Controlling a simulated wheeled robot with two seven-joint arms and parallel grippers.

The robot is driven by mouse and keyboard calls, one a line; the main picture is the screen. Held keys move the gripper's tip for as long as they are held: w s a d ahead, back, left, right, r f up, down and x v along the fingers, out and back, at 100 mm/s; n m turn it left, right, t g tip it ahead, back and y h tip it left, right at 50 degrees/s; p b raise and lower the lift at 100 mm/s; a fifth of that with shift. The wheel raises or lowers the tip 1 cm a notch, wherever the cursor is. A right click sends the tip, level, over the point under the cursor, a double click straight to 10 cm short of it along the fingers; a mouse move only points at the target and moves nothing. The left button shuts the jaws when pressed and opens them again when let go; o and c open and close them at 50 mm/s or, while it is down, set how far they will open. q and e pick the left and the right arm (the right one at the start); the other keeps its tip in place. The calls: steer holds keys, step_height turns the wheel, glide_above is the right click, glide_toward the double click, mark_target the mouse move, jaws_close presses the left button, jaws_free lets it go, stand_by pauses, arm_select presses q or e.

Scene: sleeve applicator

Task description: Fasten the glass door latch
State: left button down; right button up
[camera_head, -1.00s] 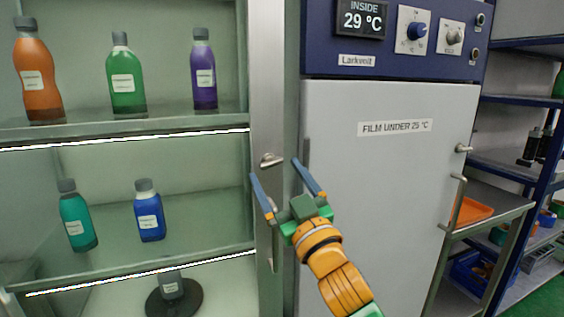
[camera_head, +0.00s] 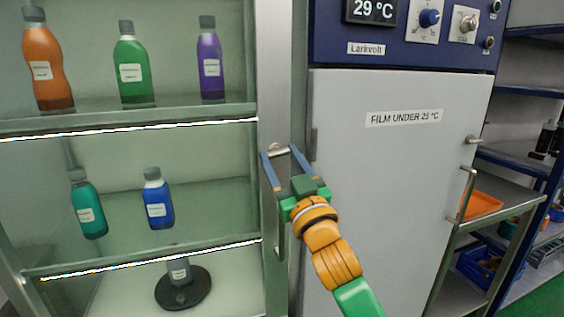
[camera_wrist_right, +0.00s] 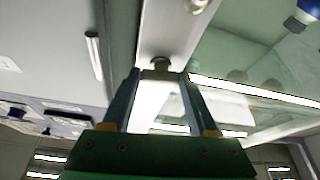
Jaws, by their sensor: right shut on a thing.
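The glass door latch (camera_head: 279,150) is a small metal lever on the pale door frame (camera_head: 276,80), lying roughly level. My right gripper (camera_head: 279,152) is shut on it, with one blue finger on each side. In the right wrist view, the latch (camera_wrist_right: 160,69) sits between the tips of the right gripper (camera_wrist_right: 161,75). The fingers partly hide the latch in the head view. The glass door (camera_head: 120,205) appears to the left of the frame, with bottles behind it. My left gripper is not in view.
A long vertical handle (camera_head: 280,235) is on the door frame below the latch. A grey cabinet door (camera_head: 400,190) with a dark hinge (camera_head: 313,143) stands close on the right. Further right are a metal cart (camera_head: 490,225) with an orange tray (camera_head: 482,206) and blue shelving (camera_head: 530,90).

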steer(key=m+h, duration=0.1)
steer(key=m, duration=0.2)
steer(key=shift+t+b, duration=0.3)
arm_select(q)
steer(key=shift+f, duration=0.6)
arm_select(e)
steer(key=shift+h, duration=0.4)
steer(key=o, duration=1.4)
